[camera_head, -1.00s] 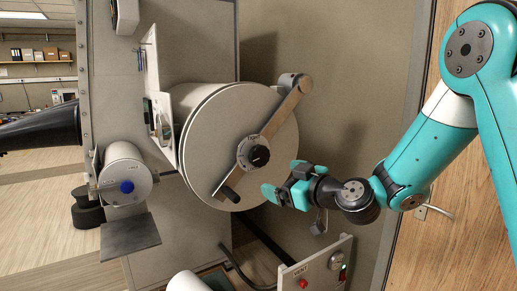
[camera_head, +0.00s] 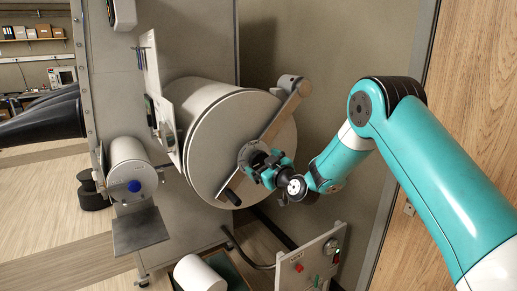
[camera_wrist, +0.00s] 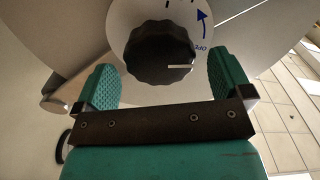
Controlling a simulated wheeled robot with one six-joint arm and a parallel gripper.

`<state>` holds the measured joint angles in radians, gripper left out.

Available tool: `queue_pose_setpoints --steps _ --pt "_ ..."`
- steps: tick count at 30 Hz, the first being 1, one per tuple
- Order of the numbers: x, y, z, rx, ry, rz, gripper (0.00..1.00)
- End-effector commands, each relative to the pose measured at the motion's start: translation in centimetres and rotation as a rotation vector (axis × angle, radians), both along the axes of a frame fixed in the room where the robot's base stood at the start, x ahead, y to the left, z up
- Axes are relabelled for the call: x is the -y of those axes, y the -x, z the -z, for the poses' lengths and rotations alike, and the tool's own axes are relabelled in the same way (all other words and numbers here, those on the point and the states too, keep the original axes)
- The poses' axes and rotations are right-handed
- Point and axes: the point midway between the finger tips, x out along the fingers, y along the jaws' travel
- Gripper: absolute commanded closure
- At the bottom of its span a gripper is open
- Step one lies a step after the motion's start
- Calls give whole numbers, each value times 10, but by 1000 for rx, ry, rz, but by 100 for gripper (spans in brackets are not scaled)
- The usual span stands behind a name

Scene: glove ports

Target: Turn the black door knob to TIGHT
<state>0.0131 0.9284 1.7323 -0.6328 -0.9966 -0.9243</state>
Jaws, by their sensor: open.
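The black door knob (camera_wrist: 158,54) has a scalloped rim and sits on a pale round dial plate (camera_wrist: 190,15). Its white pointer line points right in the wrist view, just below blue lettering that is partly legible and a curved blue arrow. My gripper (camera_wrist: 165,80) is open, with one teal finger on either side of the knob; I cannot tell whether either finger touches it. In the head view my gripper (camera_head: 262,167) is at the middle of the round door (camera_head: 215,125) and hides most of the knob. The TIGHT mark cannot be read.
A diagonal bar (camera_head: 284,115) crosses the door, with a dark handle (camera_head: 230,196) at its lower end. A panel with a red button (camera_head: 299,267) stands below right.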

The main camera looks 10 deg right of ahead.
Motion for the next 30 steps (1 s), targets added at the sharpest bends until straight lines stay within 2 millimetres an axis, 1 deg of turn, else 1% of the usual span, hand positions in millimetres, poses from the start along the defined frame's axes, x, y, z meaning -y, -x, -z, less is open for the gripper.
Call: queue_pose_setpoints --steps 1,3,6,10,17,18,19,20,21,23,24,30 --pt "-3 -7 -4 0 1 -2 3" --pt "-5 -16 -3 1 1 -1 3" --pt "-8 -23 -2 0 0 -1 3" --pt "-9 -28 0 -1 0 -1 3" --pt "-9 -28 1 -1 -1 0 3" --pt "-9 -28 1 -1 0 0 5" --pt "-9 -28 1 0 0 0 12" --pt "-9 -28 1 0 0 0 19" --pt "-9 -28 1 0 0 0 28" --pt "-9 -28 1 0 0 0 42" --pt "-9 -28 1 0 0 0 51" --pt "-9 -28 1 -2 -7 0 52"
